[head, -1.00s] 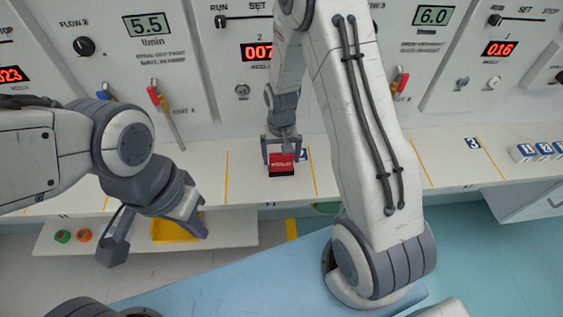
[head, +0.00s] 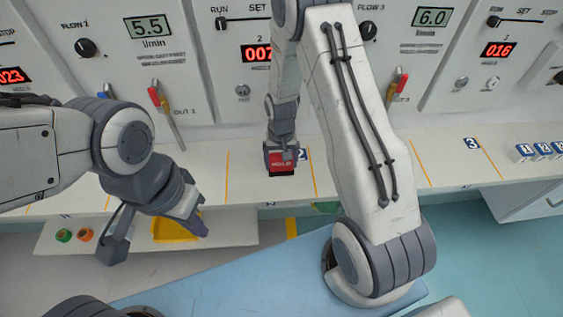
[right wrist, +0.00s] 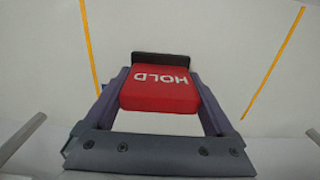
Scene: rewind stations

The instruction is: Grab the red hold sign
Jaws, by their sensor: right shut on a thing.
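The red hold sign (head: 281,168) stands on the white counter in front of the middle station. Its face reads HOLD, and its dark base shows below. In the right wrist view the sign (right wrist: 159,89) sits between the two fingers, with a dark strip along its far edge. My right gripper (head: 281,152) reaches down from above and is shut on the sign, one finger on each side; it also shows in the right wrist view (right wrist: 160,100). My left gripper (head: 155,240) hangs open and empty at the left, in front of the counter's edge.
The white counter (head: 350,175) has orange dividing lines and is clear around the sign. Labelled blocks (head: 540,151) stand at the right. A yellow tray (head: 172,230) and green and orange round pieces lie on a lower shelf. Panels with dials rise behind.

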